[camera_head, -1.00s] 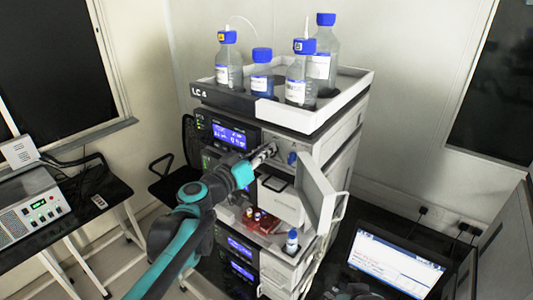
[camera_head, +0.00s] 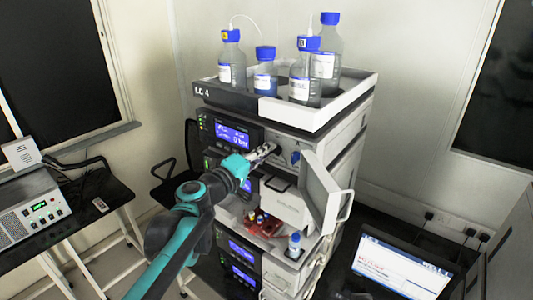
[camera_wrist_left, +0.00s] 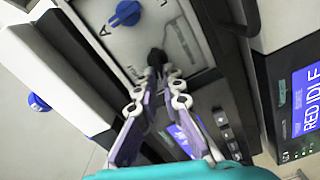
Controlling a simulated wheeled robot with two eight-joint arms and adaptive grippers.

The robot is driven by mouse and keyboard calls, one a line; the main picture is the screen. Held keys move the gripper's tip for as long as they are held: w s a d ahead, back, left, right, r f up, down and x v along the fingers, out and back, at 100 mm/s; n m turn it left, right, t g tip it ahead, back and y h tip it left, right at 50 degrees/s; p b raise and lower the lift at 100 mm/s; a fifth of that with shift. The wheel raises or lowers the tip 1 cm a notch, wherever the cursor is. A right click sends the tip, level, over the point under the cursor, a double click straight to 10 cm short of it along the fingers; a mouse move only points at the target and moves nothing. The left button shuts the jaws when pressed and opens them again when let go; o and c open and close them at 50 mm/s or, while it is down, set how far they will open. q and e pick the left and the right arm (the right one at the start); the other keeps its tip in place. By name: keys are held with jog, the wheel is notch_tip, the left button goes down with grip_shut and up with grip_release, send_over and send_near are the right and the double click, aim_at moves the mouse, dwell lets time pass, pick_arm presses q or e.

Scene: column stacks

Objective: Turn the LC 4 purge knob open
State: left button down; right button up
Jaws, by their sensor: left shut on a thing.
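The LC 4 stack (camera_head: 222,95) stands in the middle of the head view, its label on the top tray's front edge. My left gripper (camera_head: 270,148) is at the front of the upper module, right of its lit display (camera_head: 232,135). In the left wrist view, the left fingertips (camera_wrist_left: 157,72) are closed on a small black knob (camera_wrist_left: 157,57), which they partly cover. Its turn angle is hard to tell. A blue knob (camera_wrist_left: 125,14) sits beside it on the same pale panel, apart from the fingers. My right gripper is not in view.
Bottles with blue caps (camera_head: 231,62) stand in the top tray. A pale door (camera_head: 325,193) is open at the stack's right side, below the gripper's height. A laptop (camera_head: 400,268) is at the lower right, and an instrument box (camera_head: 35,210) is on the left table.

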pick_arm(q)
jog(key=shift+f+n, duration=0.15)
jog(key=shift+n, duration=0.65)
jog(key=c, duration=1.7)
grip_release()
jog(key=shift+a, duration=0.1)
jog(key=v, duration=1.2)
